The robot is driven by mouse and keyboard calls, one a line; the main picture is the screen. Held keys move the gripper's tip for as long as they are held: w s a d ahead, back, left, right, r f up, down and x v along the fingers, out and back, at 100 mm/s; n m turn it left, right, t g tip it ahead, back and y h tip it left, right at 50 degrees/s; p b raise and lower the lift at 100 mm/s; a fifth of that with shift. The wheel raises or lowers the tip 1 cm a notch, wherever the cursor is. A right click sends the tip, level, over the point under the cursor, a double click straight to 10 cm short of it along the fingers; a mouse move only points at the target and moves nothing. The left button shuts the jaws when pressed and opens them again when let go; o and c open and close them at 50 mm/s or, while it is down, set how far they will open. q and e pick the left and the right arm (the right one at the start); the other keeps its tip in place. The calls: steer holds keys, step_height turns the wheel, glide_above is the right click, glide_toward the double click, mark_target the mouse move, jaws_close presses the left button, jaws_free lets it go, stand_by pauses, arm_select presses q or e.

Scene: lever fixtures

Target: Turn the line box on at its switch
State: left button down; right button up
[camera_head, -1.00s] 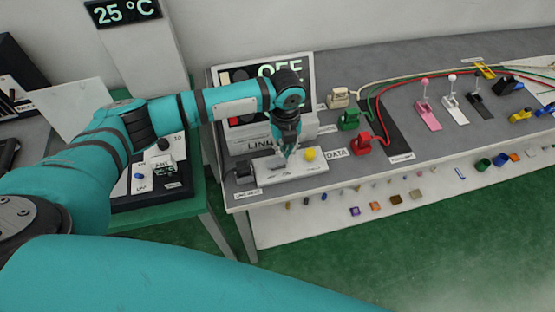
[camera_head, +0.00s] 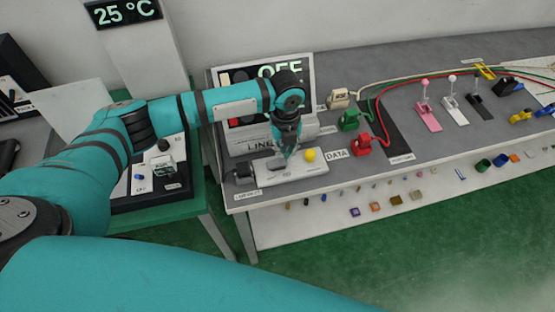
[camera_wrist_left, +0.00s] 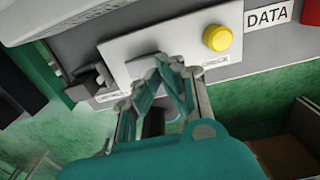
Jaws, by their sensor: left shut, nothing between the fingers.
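The line box (camera_head: 305,80) stands at the back of the grey bench. Its screen reads OFF, partly covered by my left arm. In front of it lies a white switch panel (camera_head: 312,172) with a round yellow knob (camera_head: 310,155) at its right; the panel (camera_wrist_left: 130,42) and knob (camera_wrist_left: 217,38) also show in the left wrist view. My left gripper (camera_head: 281,161) is shut and empty, pointing down over the panel, left of the knob. In the wrist view its fingertips (camera_wrist_left: 165,63) meet over the panel; contact is unclear. The switch lever cannot be made out clearly. My right gripper is out of view.
A small black block (camera_head: 241,172) sits at the panel's left end. White, green and red plugs (camera_head: 361,145) with cables stand to the right, beyond a DATA label (camera_head: 336,154). Coloured levers (camera_head: 428,115) stand farther right. A lower shelf holds small parts.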

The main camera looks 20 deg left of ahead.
mark_target(284, 160)
arm_select(q)
steer(key=shift+f+b, duration=0.7)
steer(key=shift+f, duration=0.75)
stand_by(0.6)
step_height(284, 160, up, 7)
steer(key=p, duration=0.7)
steer(key=shift+r, duration=0.1)
stand_by(0.5)
